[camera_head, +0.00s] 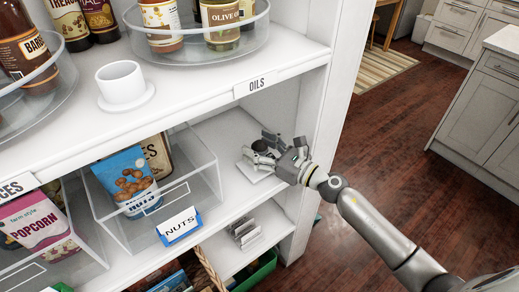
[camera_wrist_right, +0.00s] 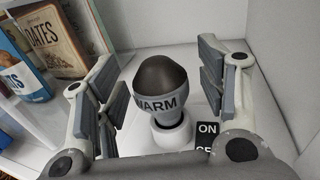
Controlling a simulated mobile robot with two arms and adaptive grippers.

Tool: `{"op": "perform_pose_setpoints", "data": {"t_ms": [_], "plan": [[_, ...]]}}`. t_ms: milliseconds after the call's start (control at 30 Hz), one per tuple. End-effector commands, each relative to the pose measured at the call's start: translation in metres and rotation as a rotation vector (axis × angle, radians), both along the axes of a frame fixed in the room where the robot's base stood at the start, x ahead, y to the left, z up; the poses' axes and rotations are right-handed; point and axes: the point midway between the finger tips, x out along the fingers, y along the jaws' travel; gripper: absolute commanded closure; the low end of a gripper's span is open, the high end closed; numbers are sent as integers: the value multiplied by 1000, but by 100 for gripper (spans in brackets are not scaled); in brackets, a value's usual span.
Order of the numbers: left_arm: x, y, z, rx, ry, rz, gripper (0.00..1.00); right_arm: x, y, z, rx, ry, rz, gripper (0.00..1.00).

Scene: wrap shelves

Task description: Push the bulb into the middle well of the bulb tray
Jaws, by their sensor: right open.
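My right gripper (camera_head: 264,152) reaches onto the shelf under the OILS label. In the right wrist view its fingers (camera_wrist_right: 165,80) are open, one on each side of the bulb (camera_wrist_right: 158,82), with visible gaps. The bulb is grey with a dark brown top and the word WARM. It stands nearly upright in or on a round white holder (camera_wrist_right: 173,137); how deep it sits is hidden. In the head view the gripper largely hides the bulb, and a white base (camera_head: 252,172) shows beneath. Whether this holder is the tray's middle well, I cannot tell. My left gripper is out of view.
A black ON label (camera_wrist_right: 207,130) lies right of the holder. A clear bin (camera_head: 208,178) with a blue nuts bag (camera_head: 127,180) stands left of the gripper. The white shelf side panel (camera_head: 322,120) is close on the right. The shelf above (camera_head: 220,85) limits height.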

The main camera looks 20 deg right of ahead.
Motion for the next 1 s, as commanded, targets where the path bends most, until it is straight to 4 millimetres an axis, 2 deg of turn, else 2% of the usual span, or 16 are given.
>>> {"op": "perform_pose_setpoints", "data": {"t_ms": [100,433,767,867,1000], "plan": [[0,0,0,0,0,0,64,0,0,0,0,0,0,38],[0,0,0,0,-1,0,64,0,0,0,0,0,0,80],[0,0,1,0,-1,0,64,0,-1,2,-1,-1,0,80],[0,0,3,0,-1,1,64,0,-1,7,-4,-1,1,80],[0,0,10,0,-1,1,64,0,-1,24,-4,-3,2,80]]}}
